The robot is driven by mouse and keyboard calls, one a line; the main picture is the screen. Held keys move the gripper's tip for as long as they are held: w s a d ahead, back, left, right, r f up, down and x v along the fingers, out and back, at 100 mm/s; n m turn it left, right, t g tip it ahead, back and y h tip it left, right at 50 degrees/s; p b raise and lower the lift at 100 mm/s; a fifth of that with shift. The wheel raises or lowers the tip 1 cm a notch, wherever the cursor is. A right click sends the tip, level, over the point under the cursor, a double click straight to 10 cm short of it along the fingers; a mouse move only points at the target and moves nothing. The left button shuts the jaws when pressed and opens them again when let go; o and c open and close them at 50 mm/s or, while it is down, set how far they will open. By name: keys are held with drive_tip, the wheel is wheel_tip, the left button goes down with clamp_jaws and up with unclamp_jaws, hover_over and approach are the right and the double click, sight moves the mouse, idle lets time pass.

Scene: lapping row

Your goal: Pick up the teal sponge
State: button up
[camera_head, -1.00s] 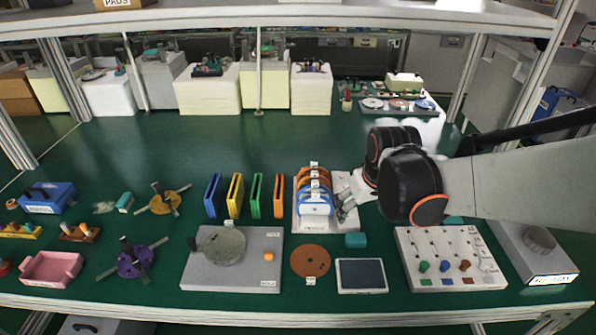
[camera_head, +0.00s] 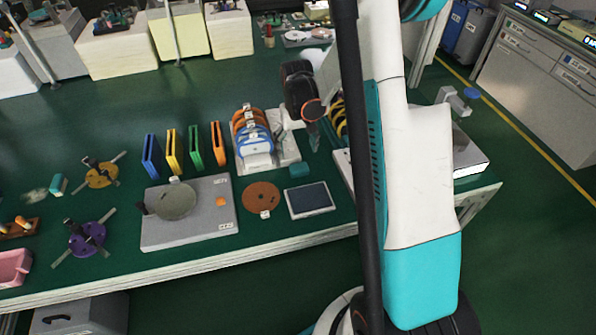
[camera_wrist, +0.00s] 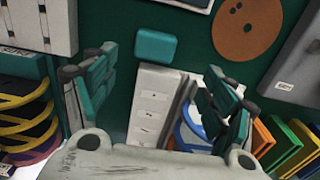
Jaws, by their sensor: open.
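A teal sponge-like block (camera_head: 299,170) lies on the green bench just right of the front of the rack base. In the wrist view the teal block (camera_wrist: 155,47) lies flat, beyond the fingertips and near the middle. My gripper (camera_wrist: 160,75) is open and empty, its two teal-padded fingers spread either side of a labelled white panel. In the head view my gripper (camera_head: 313,137) hangs above and behind the block, partly covered by my arm. A smaller teal piece (camera_head: 57,184) lies at the far left.
A rack (camera_head: 257,155) with blue and orange rings stands left of the block. A dark-screened tablet (camera_head: 309,200) and a brown disc (camera_head: 261,197) lie in front. A grey plate (camera_head: 188,232) is further left. My arm hides part of the bench right.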

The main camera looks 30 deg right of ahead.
sight(299, 167)
wheel_tip(299, 167, down, 5)
drive_tip(key=shift+f+b, duration=0.15)
drive_tip(key=shift+b, duration=0.5)
drive_tip(key=f, duration=0.1)
drive_tip(key=f+b, duration=0.1)
drive_tip(key=f, duration=0.1)
drive_tip(key=f+b, duration=0.1)
drive_tip(key=f, duration=0.1)
drive_tip(key=shift+s+d+f, duration=0.1)
drive_tip(key=shift+d, duration=0.25)
drive_tip(key=c, duration=1)
